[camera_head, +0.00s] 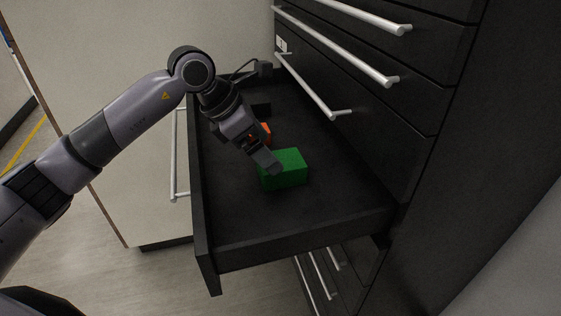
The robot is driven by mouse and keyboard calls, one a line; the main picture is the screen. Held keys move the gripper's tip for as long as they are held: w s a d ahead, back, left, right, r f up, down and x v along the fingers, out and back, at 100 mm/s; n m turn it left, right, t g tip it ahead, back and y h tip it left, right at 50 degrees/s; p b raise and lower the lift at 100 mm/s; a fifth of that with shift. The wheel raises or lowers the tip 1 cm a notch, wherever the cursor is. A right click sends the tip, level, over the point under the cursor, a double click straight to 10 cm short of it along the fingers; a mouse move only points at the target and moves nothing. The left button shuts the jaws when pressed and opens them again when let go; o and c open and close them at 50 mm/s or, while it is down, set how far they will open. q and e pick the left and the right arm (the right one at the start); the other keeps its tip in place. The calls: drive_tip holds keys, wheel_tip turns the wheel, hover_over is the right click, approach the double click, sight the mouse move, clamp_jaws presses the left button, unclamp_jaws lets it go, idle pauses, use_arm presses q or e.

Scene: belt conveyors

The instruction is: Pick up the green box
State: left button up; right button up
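The green box (290,167) lies in an open black drawer (300,237), about the middle of its floor. My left gripper (271,167) reaches in from the left, pointing down and to the right. A grey finger overlaps the upper left part of the box in the picture. The other finger does not show clearly, so I cannot tell whether the gripper touches the box or is closed on it. My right gripper is not in view.
Closed drawers with silver handles (330,45) rise above on the right. The drawer floor is clear in front of the box.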

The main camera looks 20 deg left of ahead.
sight(281, 160)
use_arm(q)
drive_tip(key=x, duration=0.4)
drive_tip(key=shift+d+f+p, duration=0.2)
drive_tip(key=shift+d+p, duration=0.2)
drive_tip(key=shift+d, duration=0.05)
drive_tip(key=shift+w+d+f, duration=0.2)
drive_tip(key=shift+f, duration=0.3)
drive_tip(key=shift+r, duration=0.1)
drive_tip(key=c, duration=1.1)
